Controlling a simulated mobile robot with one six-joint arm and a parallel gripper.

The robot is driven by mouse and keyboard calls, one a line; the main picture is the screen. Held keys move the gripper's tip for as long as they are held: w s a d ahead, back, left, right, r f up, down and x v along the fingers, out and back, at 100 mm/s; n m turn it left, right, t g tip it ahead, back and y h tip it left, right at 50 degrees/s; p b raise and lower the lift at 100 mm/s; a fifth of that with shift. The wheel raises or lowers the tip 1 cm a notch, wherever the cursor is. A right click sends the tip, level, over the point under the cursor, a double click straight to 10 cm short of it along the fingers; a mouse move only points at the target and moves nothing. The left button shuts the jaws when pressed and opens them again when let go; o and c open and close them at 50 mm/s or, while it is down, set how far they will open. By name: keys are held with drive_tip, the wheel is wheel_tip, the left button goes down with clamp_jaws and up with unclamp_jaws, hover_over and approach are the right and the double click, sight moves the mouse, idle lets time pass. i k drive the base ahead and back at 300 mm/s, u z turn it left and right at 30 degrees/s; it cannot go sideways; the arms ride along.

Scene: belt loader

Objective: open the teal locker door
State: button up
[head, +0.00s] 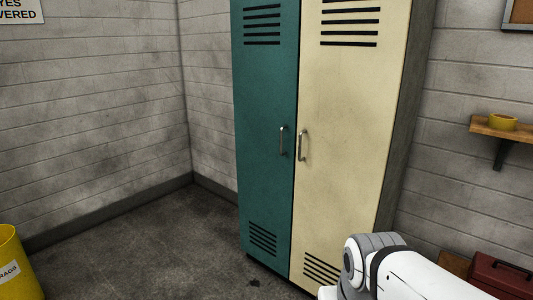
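The teal locker door (265,90) is the left one of two doors on a tall locker in the middle of the head view. It looks shut. Its metal bar handle (283,140) is upright, near the door's right edge. My white arm shows at the lower right, in front of the locker's lower right corner. My gripper is out of the picture, so its state and its distance from the handle are hidden.
The cream door (345,110) with its own handle (302,146) adjoins on the right and looks shut. A yellow bin (14,262) stands at the lower left. A wall shelf (505,130) and a dark red toolbox (502,275) are at right. Floor left of the locker is clear.

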sight(265, 34)
drive_tip(key=z, duration=0.25)
drive_tip(key=i, duration=2.3)
drive_tip(key=z, duration=0.15)
